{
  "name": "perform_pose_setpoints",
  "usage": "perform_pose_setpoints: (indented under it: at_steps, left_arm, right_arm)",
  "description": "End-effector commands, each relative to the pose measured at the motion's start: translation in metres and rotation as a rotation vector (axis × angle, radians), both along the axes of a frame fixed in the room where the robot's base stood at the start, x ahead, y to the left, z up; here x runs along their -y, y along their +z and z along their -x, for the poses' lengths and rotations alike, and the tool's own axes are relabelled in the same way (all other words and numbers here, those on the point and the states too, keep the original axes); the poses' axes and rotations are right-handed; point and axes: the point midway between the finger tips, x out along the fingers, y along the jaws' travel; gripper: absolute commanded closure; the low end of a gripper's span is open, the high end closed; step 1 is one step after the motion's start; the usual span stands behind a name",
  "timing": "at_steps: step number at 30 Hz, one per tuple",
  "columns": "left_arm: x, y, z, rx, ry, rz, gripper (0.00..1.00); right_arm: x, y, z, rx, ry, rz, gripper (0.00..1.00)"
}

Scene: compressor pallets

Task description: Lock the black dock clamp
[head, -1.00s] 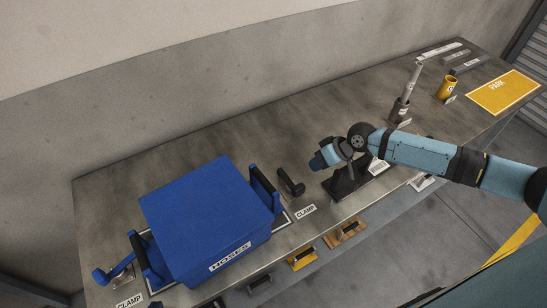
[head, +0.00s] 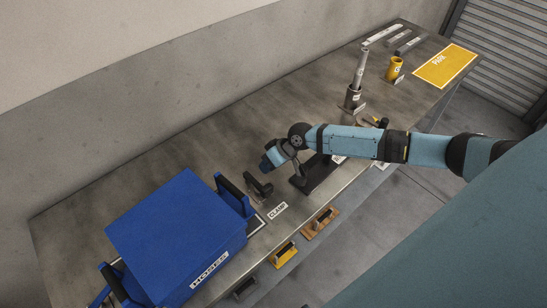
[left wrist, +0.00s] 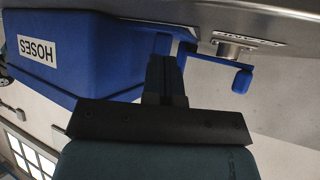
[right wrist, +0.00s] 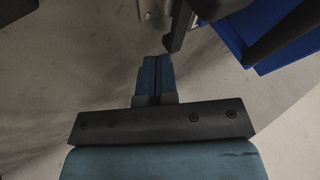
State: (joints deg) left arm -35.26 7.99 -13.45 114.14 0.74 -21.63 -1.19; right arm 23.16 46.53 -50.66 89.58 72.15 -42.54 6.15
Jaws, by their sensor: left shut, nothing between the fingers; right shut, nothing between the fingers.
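The black dock clamp (head: 259,188) stands on the bench just right of the blue HOSES box (head: 165,235), behind a CLAMP label. My right gripper (head: 267,163) is shut and empty, just behind and above the clamp. In the right wrist view, the black clamp arm (right wrist: 179,27) is just beyond the shut fingertips (right wrist: 156,60), slightly right; I cannot tell whether they touch.
A black stand (head: 316,178) is beneath my right forearm. A grey cylinder in a holder (head: 356,85), a yellow cup (head: 395,68) and a yellow PARK mat (head: 445,66) are farther right. Yellow (head: 283,254) and orange (head: 320,222) handled pieces are along the front edge. The back middle is clear.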

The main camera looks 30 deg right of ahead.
Motion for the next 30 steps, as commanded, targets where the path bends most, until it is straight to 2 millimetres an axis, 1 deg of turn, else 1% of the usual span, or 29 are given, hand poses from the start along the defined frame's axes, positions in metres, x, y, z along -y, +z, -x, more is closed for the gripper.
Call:
perform_pose_setpoints:
  at_steps: [1,4,9,23,30]
  left_arm:
    - [0.000,0.002,0.000,0.001,0.000,0.000,1.00]
    - [0.000,0.004,-0.001,0.002,0.000,0.001,1.00]
    - [0.000,0.005,-0.001,0.004,0.001,0.001,1.00]
    - [0.000,0.005,-0.001,0.004,0.000,0.001,1.00]
    - [-0.001,0.005,-0.001,0.002,-0.001,-0.001,1.00]
  right_arm:
    - [-0.005,-0.006,-0.004,0.000,-0.001,-0.002,1.00]
    - [-0.012,-0.017,-0.008,-0.001,-0.001,0.000,1.00]
    - [-0.019,-0.029,-0.011,0.000,0.000,0.000,1.00]
    - [-0.020,-0.031,-0.012,0.001,0.001,0.000,1.00]
    - [-0.026,-0.031,-0.010,0.000,0.011,0.000,1.00]
